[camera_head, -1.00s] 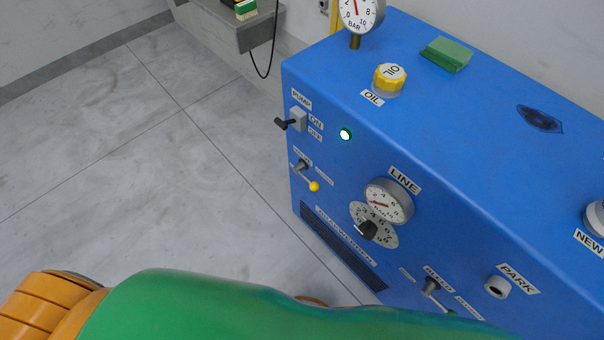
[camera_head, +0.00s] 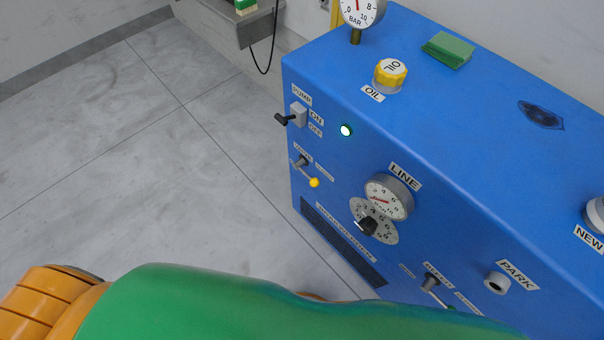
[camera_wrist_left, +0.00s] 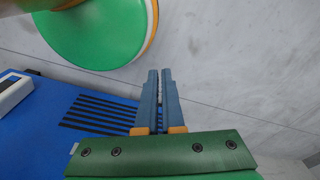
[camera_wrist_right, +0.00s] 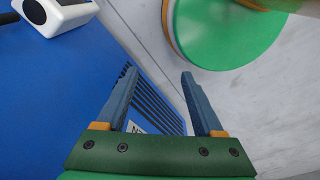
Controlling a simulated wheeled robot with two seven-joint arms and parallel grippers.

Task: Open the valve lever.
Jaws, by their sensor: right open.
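A small lever with a yellow ball end (camera_head: 314,182) sits on the front of the blue machine (camera_head: 470,170), below the pump switch. It tilts down to the right, and the small labels beside it are hard to read. A second lever (camera_head: 432,286) is lower right on the same front, its lower end partly hidden by my arm. My left gripper (camera_wrist_left: 159,72) is empty, its fingers nearly together in the left wrist view. My right gripper (camera_wrist_right: 158,70) is open and empty beside the blue machine's vent slots. Neither gripper shows in the head view, and neither wrist view shows the levers.
A yellow oil cap (camera_head: 390,75) and green block (camera_head: 448,49) are on top. The floor left is clear.

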